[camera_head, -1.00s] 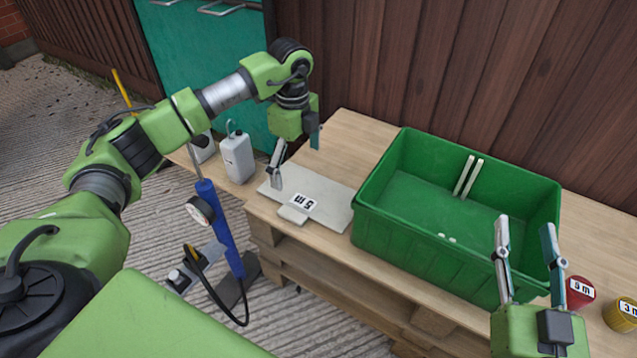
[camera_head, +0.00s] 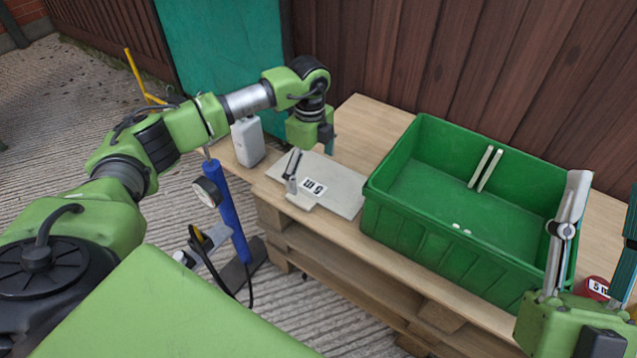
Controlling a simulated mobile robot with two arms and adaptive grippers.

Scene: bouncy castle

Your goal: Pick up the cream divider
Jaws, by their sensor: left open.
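The cream divider (camera_head: 343,190) is a flat pale panel lying on the wooden pallet top, left of the green crate. It has a small tab at its front edge and a white label with dark print that reads upside down. My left gripper (camera_head: 310,168) is open and points down over the divider's left part. Its near finger is at or just above the panel by the label; I cannot tell whether it touches. My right gripper (camera_head: 606,190) is open and empty at the right edge, in front of the crate.
The green crate (camera_head: 400,215) stands open, with two pale strips on its back wall and small pale pieces lower at the front. A white canister (camera_head: 248,142) stands behind my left arm. A blue pump (camera_head: 230,215) stands before the pallet. A red tin (camera_head: 596,287) is partly hidden.

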